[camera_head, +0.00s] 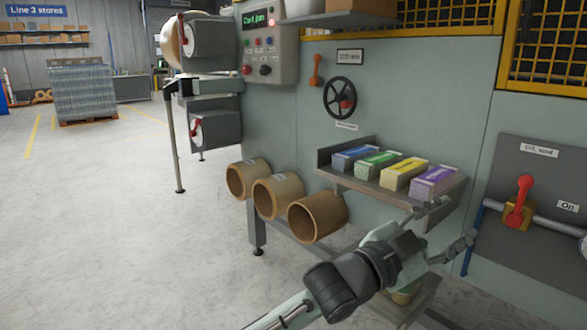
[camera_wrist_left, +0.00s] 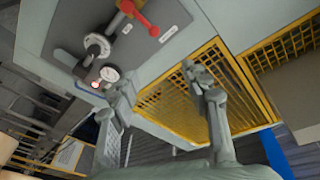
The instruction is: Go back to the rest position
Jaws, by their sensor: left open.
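My left gripper (camera_head: 452,224) is in the lower right of the head view, its arm coming in from the bottom edge. Its fingers are spread apart with nothing between them. It is in front of the shelf (camera_head: 392,196) on the machine, near the shelf's right end; I cannot tell whether it touches. In the left wrist view, the open fingers (camera_wrist_left: 155,95) show against the machine front and a yellow mesh guard (camera_wrist_left: 172,108). My right gripper is in neither view.
The shelf holds a row of cartons (camera_head: 404,173). Several cardboard tubes (camera_head: 317,217) stick out left of it. A red-handled valve (camera_head: 519,200) is on the right panel, with a handwheel (camera_head: 342,97) above the shelf. The floor (camera_head: 110,220) at left is clear.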

